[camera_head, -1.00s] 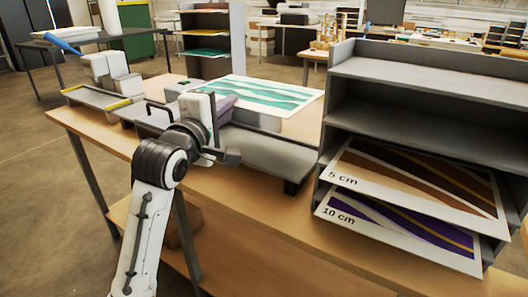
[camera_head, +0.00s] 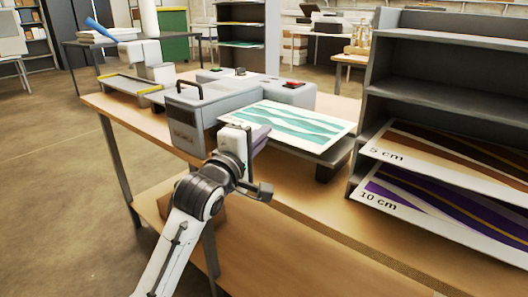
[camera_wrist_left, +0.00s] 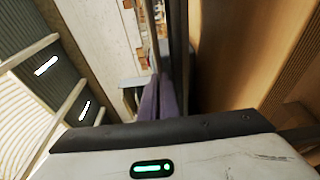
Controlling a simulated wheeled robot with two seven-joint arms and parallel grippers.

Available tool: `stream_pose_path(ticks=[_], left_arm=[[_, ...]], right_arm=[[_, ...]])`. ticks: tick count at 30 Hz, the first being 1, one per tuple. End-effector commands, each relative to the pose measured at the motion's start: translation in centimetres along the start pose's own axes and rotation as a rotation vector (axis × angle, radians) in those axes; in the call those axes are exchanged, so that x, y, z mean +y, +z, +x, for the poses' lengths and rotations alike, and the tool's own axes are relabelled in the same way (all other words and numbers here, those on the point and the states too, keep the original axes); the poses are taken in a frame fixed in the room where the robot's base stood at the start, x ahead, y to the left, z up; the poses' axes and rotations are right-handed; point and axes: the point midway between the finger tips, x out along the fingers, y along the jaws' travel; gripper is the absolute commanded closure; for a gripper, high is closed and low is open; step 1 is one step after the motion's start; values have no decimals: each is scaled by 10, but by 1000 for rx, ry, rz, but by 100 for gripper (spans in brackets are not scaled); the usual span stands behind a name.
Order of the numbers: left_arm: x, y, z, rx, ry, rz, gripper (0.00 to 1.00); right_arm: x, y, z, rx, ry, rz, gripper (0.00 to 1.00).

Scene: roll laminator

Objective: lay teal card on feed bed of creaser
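The teal card (camera_head: 295,122), white with wavy teal bands, is roughly level over the grey feed bed (camera_head: 335,154) of the creaser (camera_head: 222,97). I cannot tell whether it touches the bed or sits just above it. My left gripper (camera_head: 258,138) is at the card's front left edge, its purple fingers shut on it. In the left wrist view the purple fingers (camera_wrist_left: 158,98) are close together; the card is hard to make out there. My right gripper is not in view.
A grey shelf rack (camera_head: 425,97) stands close on the right, holding a brown 5 cm card (camera_head: 440,150) and a purple 10 cm card (camera_head: 430,206). Another device (camera_head: 140,60) stands at the bench's left end. The wooden bench (camera_head: 300,190) is clear in front.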

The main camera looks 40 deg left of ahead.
Motion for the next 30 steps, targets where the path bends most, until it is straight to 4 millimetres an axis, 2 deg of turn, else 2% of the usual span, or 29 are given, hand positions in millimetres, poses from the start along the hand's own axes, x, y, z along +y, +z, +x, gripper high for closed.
stream_pose_path(ticks=[6,8,13,17,26,30], left_arm=[[-32,0,0,-1,-3,3,100],[-36,0,0,0,-3,2,100],[-36,0,0,0,-4,1,100],[-37,0,0,0,-6,1,79],[-36,0,-1,0,-2,1,79],[-36,1,-13,-1,-3,0,79]], right_arm=[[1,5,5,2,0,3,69],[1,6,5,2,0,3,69],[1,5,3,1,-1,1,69],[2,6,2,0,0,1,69],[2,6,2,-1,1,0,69],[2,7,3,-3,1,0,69]])
